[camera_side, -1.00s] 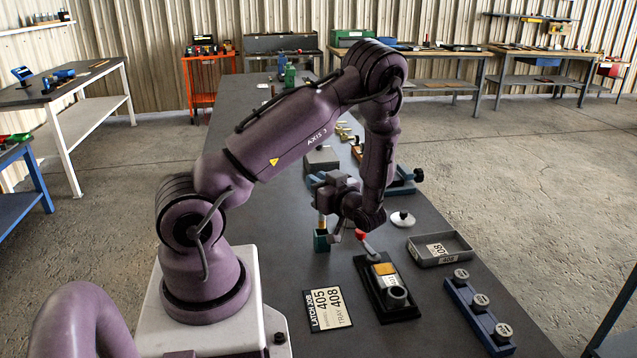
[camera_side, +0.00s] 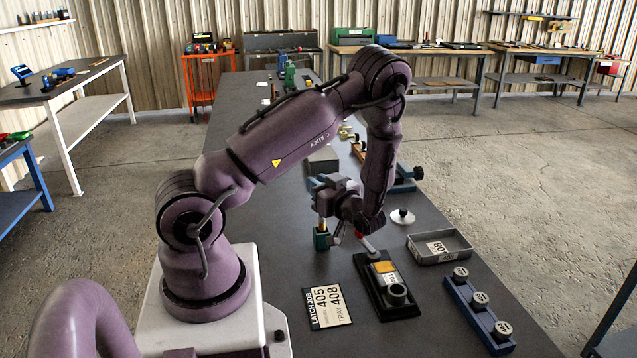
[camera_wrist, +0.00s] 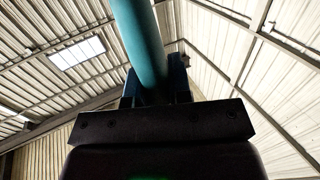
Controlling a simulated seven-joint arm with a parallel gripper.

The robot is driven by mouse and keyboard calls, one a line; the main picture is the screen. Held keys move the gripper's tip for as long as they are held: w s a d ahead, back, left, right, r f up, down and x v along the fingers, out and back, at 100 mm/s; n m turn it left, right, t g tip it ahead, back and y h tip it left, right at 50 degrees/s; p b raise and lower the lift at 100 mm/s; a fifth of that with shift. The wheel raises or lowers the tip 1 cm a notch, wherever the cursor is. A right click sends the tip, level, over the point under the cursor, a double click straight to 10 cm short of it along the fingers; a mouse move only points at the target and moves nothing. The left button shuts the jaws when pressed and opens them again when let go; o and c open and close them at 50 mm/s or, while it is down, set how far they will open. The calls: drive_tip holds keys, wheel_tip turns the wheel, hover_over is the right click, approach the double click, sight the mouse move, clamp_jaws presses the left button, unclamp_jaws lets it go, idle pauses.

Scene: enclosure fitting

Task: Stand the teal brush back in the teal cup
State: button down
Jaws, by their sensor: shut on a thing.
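My gripper (camera_side: 322,188) is above the teal cup (camera_side: 321,242), which stands on the bench in the side view. It is shut on the teal brush, whose thick teal handle (camera_wrist: 140,42) rises from between the blue fingers in the wrist view. In the side view a tan-gold part of the brush (camera_side: 322,223) shows below the gripper, upright and right at the cup's mouth. I cannot tell how far the brush's lower end is inside the cup. The wrist view does not show the cup.
A red-tipped lever (camera_side: 362,239) and a black fixture (camera_side: 402,312) stand right of the cup. A grey tray (camera_side: 462,255), a blue rail (camera_side: 470,312) with three round knobs and a label card (camera_side: 327,306) lie nearby. A white knobbed disc (camera_side: 402,217) lies behind.

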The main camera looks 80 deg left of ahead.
drive_tip(key=shift+f, duration=2.25)
drive_tip(key=c, duration=1)
unclamp_jaws()
drive_tip(key=shift+o, duration=0.2)
drive_tip(key=v, duration=0.7)
drive_tip(key=shift+d, duration=0.25)
drive_tip(key=shift+w, duration=0.1)
